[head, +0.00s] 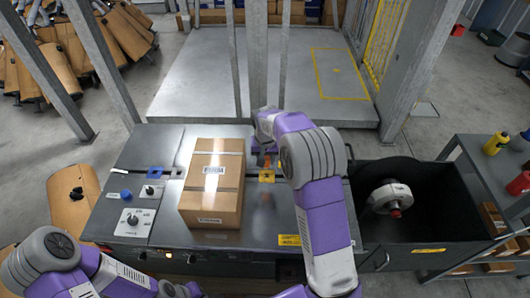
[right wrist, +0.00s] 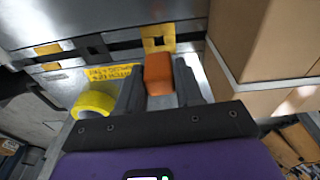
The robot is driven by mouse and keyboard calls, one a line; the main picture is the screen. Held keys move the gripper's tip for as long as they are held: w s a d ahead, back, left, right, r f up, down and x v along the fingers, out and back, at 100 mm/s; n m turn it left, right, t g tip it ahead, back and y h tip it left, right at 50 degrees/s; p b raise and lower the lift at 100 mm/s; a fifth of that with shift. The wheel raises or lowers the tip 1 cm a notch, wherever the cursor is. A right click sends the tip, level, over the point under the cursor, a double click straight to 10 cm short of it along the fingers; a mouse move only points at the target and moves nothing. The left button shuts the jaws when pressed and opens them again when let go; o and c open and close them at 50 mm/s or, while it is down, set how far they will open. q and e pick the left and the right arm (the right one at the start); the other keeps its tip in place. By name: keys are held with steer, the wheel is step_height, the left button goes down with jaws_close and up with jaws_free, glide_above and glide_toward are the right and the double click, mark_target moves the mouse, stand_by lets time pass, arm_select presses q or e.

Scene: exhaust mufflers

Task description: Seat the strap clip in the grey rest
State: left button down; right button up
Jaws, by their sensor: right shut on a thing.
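My right gripper (right wrist: 159,88) is shut on an orange block (right wrist: 158,74), which I take to be the strap clip. It stands between the two dark fingers. In the head view the right gripper (head: 267,160) is over the bench, right of the carton, mostly hidden by my arm, with a little orange showing. A yellow plate with a dark square hole (right wrist: 158,38) lies just beyond the block in the wrist view; I cannot tell whether they touch. I cannot clearly pick out the grey rest. My left arm is at the lower left; its fingers do not show.
A taped brown carton (head: 212,185) stands on the grey bench (head: 150,225), close beside the gripper. A blue bracket (head: 154,172) sits on the dark strip at left. A yellow roll (right wrist: 95,103) shows in the wrist view. A black bin (head: 430,200) is at right.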

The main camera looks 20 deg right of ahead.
steer(key=s+a+f+n, duration=0.1)
steer(key=s+a, duration=0.1)
steer(key=s, duration=0.2)
steer(key=s+a+f+n, duration=0.1)
steer(key=s+a+f, duration=0.1)
steer(key=s+a, duration=0.1)
steer(key=s+a+f+n, duration=0.1)
steer(key=s+a+n, duration=0.1)
steer(key=s, duration=0.4)
steer(key=shift+s+a+f+y, duration=0.1)
steer(key=shift+a+f+y, duration=0.2)
steer(key=shift+a, duration=0.15)
steer(key=shift+s+a+f+n, duration=0.1)
steer(key=shift+s+a+n, duration=0.2)
steer(key=shift+s, duration=0.25)
